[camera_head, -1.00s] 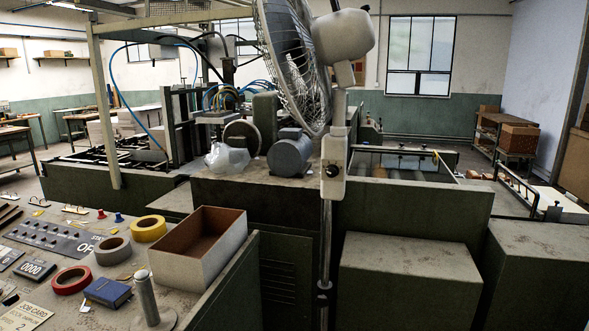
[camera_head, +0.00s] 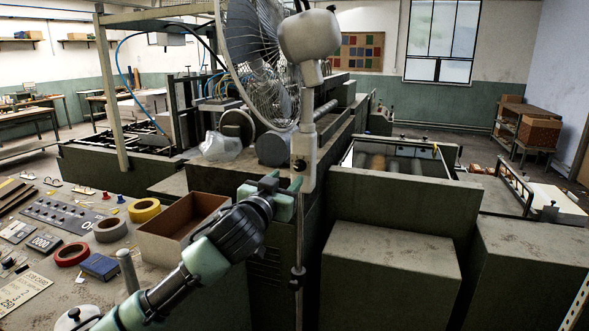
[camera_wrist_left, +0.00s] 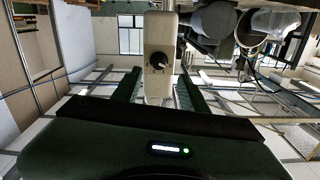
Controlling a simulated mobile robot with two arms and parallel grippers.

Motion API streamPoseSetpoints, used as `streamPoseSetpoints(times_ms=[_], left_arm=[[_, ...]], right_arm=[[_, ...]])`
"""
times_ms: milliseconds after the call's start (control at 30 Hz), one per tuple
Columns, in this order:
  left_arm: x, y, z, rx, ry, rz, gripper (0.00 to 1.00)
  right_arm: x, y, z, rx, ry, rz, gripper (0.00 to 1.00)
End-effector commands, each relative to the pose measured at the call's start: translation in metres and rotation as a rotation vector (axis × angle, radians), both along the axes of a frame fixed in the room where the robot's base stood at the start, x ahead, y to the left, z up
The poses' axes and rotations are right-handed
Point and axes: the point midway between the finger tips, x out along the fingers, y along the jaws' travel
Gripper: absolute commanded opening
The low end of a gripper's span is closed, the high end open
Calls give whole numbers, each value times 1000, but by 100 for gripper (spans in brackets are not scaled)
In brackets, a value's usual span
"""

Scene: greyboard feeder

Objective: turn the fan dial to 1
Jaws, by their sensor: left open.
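The fan (camera_head: 258,60) stands on a pole, with a pale control box (camera_head: 308,150) below its motor housing. The black fan dial (camera_head: 299,165) is on the front of that box. In the left wrist view the round dial (camera_wrist_left: 158,62) shows on the box (camera_wrist_left: 160,33), with small marks around it too small to read. My left gripper (camera_head: 284,184) is open just below and to the left of the dial. In the wrist view its two fingers (camera_wrist_left: 160,78) stand either side of the box's end, with the dial just beyond their tips. My right gripper is out of view.
The control desk (camera_head: 85,228) is at the left, with tape rolls, a blue box (camera_head: 100,267) and an open carton (camera_head: 180,224) near my left arm. The fan pole (camera_head: 299,235) runs down beside the gripper. Green machine housings (camera_head: 390,255) fill the right.

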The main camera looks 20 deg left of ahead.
Motion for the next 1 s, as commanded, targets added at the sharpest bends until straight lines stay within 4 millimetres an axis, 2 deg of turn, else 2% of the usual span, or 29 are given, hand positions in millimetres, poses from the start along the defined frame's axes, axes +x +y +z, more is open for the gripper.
streamPoseSetpoints(times_ms=[200,400,567,800,833,967,1000], left_arm=[[35,-1,2,1,3,1,43],[60,-2,0,1,3,0,43],[68,-2,0,1,2,0,43],[69,-2,-1,1,2,-1,43],[69,-2,-1,1,2,-1,40],[68,-2,-1,1,2,-1,4],[68,-2,-1,1,2,-1,0]], right_arm=[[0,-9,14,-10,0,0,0],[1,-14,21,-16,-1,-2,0],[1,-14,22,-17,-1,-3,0],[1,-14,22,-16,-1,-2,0],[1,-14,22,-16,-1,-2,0],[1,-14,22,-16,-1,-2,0],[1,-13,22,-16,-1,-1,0]])
